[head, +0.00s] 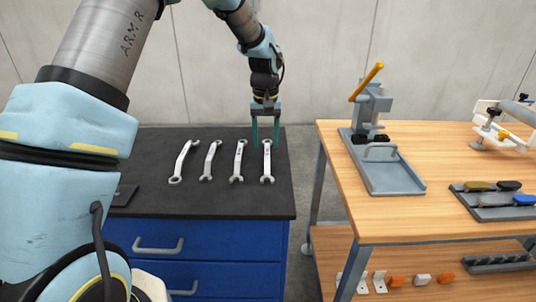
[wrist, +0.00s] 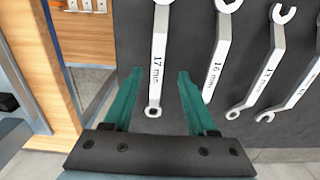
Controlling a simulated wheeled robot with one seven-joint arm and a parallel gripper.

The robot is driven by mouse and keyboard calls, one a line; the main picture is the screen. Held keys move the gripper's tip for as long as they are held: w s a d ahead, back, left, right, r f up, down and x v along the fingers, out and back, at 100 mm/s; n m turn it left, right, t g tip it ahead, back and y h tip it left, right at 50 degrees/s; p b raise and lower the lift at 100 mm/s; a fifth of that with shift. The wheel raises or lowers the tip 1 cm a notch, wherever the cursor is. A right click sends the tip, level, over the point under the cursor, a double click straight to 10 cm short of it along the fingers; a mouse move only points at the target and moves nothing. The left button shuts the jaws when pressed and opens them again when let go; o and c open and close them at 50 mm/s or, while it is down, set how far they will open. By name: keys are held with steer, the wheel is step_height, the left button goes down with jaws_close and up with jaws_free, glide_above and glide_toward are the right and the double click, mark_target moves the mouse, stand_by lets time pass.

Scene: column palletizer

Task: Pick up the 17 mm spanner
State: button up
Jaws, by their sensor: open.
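The 17 mm spanner (head: 267,163) is the rightmost in a row of spanners on the black cabinet top (head: 235,200). In the wrist view the spanner (wrist: 158,65), marked "17 mm", is leftmost and lies flat-looking along the top. My gripper (head: 266,143) is open above its far end. In the wrist view my gripper's (wrist: 159,73) green fingers stand on either side of the spanner's shank, with gaps on both sides. I cannot tell the exact height of the fingertips above the top.
The 16 mm spanner (wrist: 217,68) lies close beside it, with further spanners beyond. A blue drawer cabinet (head: 195,247) carries the black top. To the right, past a gap, a wooden bench (head: 440,160) holds a grey press fixture (head: 385,172) with an orange lever.

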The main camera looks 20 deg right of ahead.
mark_target(267, 151)
steer(key=shift+d+f+p, duration=0.15)
steer(key=shift+f+p, duration=0.35)
steer(key=shift+f, duration=0.7)
steer(key=shift+d+f+p, duration=0.1)
steer(key=shift+f+p, duration=0.4)
steer(key=shift+f, duration=0.65)
jaws_close()
